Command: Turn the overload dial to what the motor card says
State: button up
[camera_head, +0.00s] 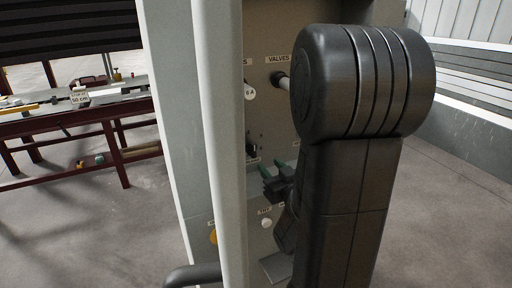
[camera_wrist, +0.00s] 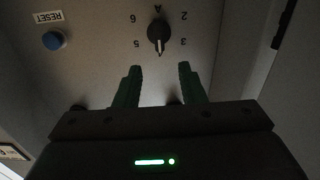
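The overload dial (camera_wrist: 158,32) is a dark knob on the grey panel in the wrist view. The view is upside down. Its white mark points down in the picture, between the printed 5 and 3; an A stands opposite. My gripper (camera_wrist: 160,68) is open and empty, its green fingers apart just short of the dial. My gripper also shows in the head view (camera_head: 272,169), close to the panel inside the cabinet. In the head view I cannot clearly make out the dial. No motor card is readable; a small framed label (camera_wrist: 12,153) shows at lower left in the wrist view.
A blue button (camera_wrist: 53,40) with a RESET label sits left of the dial. The cabinet's pale door edge (camera_head: 219,140) stands left of my arm. A red-framed bench (camera_head: 113,159) stands far left.

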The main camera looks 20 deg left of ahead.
aim_at(254, 149)
jog(key=p+x, duration=0.2)
jog(key=x, duration=0.8)
jog(key=shift+w+a, duration=0.2)
jog(key=shift+w, duration=0.05)
grip_shut()
